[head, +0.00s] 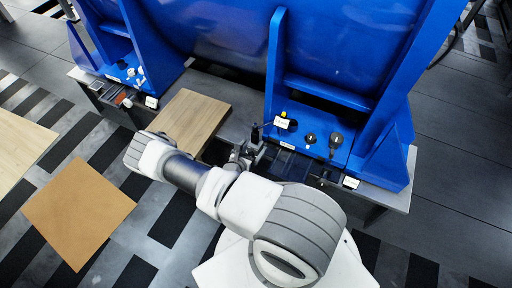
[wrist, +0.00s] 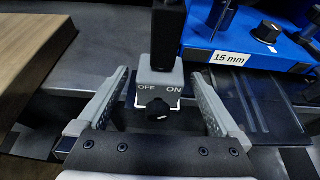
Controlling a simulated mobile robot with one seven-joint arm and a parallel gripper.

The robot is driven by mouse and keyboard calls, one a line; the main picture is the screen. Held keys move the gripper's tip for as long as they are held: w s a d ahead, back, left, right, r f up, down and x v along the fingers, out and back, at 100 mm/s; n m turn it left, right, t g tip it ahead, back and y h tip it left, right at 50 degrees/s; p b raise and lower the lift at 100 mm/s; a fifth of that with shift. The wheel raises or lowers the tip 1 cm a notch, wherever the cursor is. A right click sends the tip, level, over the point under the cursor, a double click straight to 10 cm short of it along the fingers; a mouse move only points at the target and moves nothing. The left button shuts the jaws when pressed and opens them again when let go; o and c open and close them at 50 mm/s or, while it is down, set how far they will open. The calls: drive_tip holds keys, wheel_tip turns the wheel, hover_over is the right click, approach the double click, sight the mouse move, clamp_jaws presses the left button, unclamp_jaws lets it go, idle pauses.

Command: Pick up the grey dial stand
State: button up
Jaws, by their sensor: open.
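The grey dial stand (wrist: 160,82) is upright in the wrist view, a grey block marked OFF and ON with a black knob on its front and a black post rising out of the top of the picture. My gripper (wrist: 160,76) is open, with one finger on each side of the stand. Small gaps seem to show between the fingers and the block, so I cannot see firm contact. In the head view my gripper (head: 243,156) is low at the grey bench, and the stand is mostly hidden there, with its black post (head: 255,134) showing beside the fingers.
The blue machine frame (head: 280,65) stands close behind and right, with a "15 mm" label (wrist: 230,58) and black knobs (head: 335,140) on its foot. A wooden board (head: 192,118) lies left on the grey bench (head: 236,118). Dark slotted plates (head: 290,165) lie right of the gripper.

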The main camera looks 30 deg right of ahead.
drive_tip(key=x, duration=0.3)
drive_tip(key=shift+b, duration=0.3)
drive_tip(key=shift+s+a, duration=0.1)
clamp_jaws()
drive_tip(key=shift+r, duration=0.1)
